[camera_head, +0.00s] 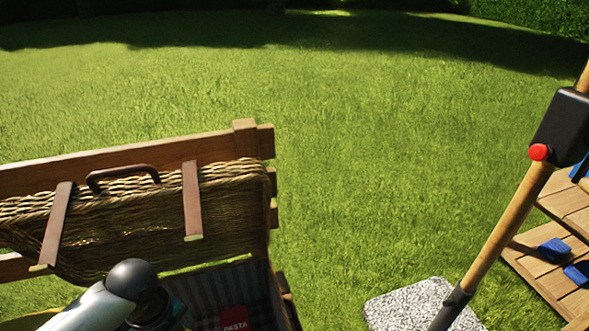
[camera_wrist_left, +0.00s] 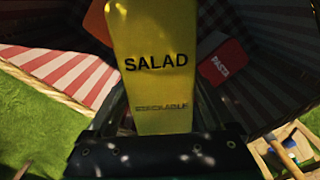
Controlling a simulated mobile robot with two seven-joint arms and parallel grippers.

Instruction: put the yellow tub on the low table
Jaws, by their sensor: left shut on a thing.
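The yellow tub (camera_wrist_left: 152,88), labelled SALAD, fills the middle of the left wrist view. My left gripper (camera_wrist_left: 158,118) is shut on it, with a dark finger on either side. The tub is still over or inside the lined wicker basket (camera_head: 232,205); its exact height cannot be told. In the head view my left arm comes in at the bottom left and the gripper's tips are hidden. A low slatted wooden surface (camera_head: 570,222), possibly the low table, shows at the right edge. My right gripper is not in view.
Blue-headed tools (camera_head: 553,251) lie on the slatted surface. A wooden pole (camera_head: 508,225) with a black box and red button stands before it. A speckled stone slab (camera_head: 405,303) lies on open grass.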

